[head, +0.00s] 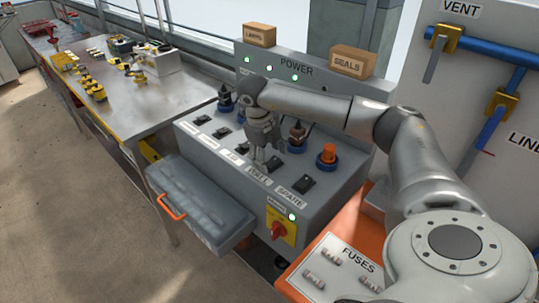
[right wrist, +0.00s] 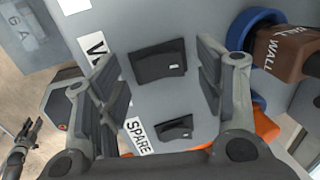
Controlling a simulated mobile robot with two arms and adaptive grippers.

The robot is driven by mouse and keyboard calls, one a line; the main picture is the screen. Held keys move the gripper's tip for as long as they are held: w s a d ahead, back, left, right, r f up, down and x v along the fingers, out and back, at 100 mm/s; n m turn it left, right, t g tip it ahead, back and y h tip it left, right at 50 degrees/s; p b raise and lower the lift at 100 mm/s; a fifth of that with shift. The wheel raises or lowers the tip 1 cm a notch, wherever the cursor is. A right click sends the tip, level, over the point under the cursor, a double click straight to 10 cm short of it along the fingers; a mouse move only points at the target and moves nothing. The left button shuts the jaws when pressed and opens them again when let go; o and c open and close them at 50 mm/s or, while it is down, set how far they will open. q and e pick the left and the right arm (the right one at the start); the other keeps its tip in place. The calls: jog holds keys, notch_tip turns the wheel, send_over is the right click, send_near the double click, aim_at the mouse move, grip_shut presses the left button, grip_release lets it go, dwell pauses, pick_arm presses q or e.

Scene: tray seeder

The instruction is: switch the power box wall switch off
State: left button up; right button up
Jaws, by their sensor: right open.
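The power box (head: 335,190) is a grey sloped console with a row of black rocker switches and white labels. The wall switch (right wrist: 158,62) is a black rocker beside a label starting with W, partly hidden by a finger. My right gripper (head: 262,158) points down over this part of the panel. In the right wrist view its fingers (right wrist: 160,85) are open on either side of the wall switch, with nothing between them gripped. I cannot tell whether they touch the panel. A dark shape like my left gripper (right wrist: 22,150) shows small at that view's left edge.
The spare switch (right wrist: 173,130) is close beside the wall switch. A brown WALL plug (right wrist: 285,50) in a blue ring and an orange plug (head: 327,155) stand up behind the switches. A red-and-yellow main switch (head: 280,228) is on the front, beside a grey drawer (head: 200,200).

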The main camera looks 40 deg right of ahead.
jog(key=v, duration=1.1)
